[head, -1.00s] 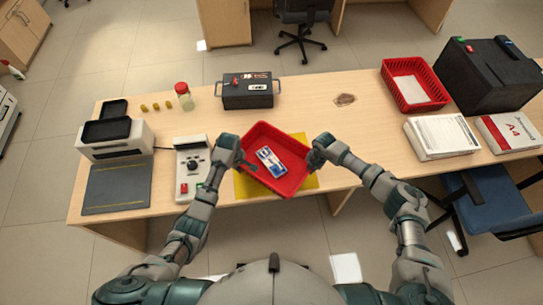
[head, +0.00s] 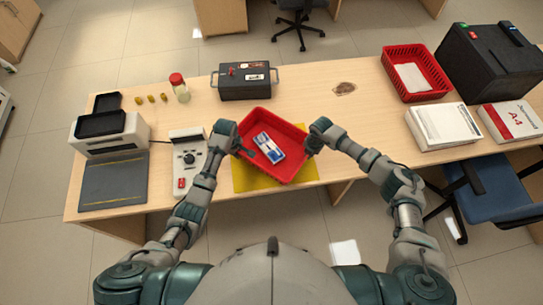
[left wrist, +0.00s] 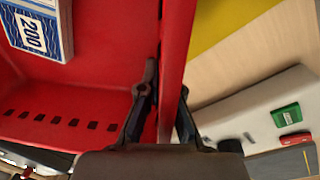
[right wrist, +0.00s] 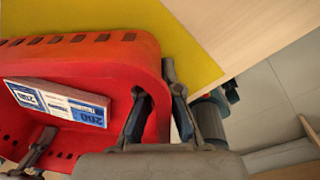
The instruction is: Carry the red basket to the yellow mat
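The red basket (head: 290,171) is a shallow tray with slotted walls, turned at an angle over the far part of the yellow mat (head: 250,183). A banknote bundle marked 200 (head: 264,144) lies inside it. My left gripper (head: 238,148) has its fingers on either side of the basket's left wall (left wrist: 174,60). My right gripper (head: 310,148) grips the opposite wall near a corner, one finger inside and one outside, in the right wrist view (right wrist: 155,85). The basket hides much of the mat. I cannot tell whether its underside touches the mat.
A grey device with a knob (head: 187,160) stands close left of the mat. A black cash box (head: 246,82) and a red-lidded jar (head: 180,88) stand behind. Another red basket (head: 412,72) and paper stacks (head: 441,127) lie to the right. The table right of the mat is clear.

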